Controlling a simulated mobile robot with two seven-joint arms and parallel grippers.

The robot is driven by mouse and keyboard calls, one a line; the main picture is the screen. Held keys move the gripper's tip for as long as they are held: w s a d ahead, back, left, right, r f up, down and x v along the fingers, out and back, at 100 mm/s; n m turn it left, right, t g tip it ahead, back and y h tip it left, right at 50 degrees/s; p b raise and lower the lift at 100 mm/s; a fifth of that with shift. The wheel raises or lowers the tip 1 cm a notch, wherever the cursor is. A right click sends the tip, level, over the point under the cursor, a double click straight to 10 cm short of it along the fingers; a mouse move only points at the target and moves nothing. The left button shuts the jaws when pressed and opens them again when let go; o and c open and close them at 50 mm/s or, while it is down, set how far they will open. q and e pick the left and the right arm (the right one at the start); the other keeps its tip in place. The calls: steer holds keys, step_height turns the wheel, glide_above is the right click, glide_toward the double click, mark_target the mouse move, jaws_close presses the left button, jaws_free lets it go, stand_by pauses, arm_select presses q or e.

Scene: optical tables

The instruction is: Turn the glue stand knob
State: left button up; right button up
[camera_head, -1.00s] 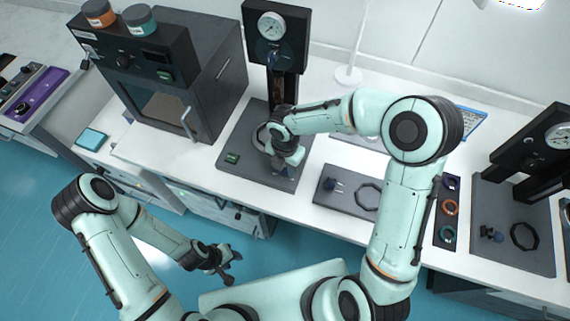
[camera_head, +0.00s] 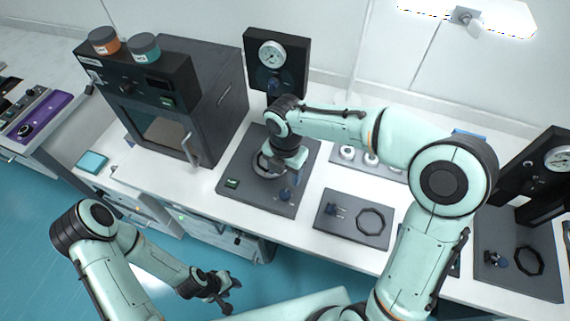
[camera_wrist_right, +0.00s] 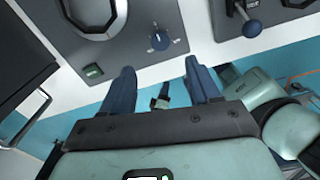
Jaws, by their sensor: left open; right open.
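The glue stand is a dark stand with a round gauge (camera_head: 271,54) and a grey base plate (camera_head: 230,200). A blue knob (camera_head: 285,195) sits on the plate's front right part; it also shows in the right wrist view (camera_wrist_right: 160,41). My right gripper (camera_head: 281,163) is over the plate, behind the knob and apart from it. In the right wrist view its blue fingers (camera_wrist_right: 160,68) are spread with nothing between them, and the knob appears beyond the tips. My left gripper (camera_head: 230,296) is open and empty, low in front of the bench.
A green switch (camera_head: 232,183) is at the plate's left. A dark oven-like box (camera_head: 215,80) stands left, its handle near the plate. A grey plate with a black ring (camera_head: 371,222) lies right. Another gauge stand (camera_head: 520,285) is at the far right.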

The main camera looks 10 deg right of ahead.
steer(key=shift+r, duration=1.45)
steer(key=shift+f, duration=0.1)
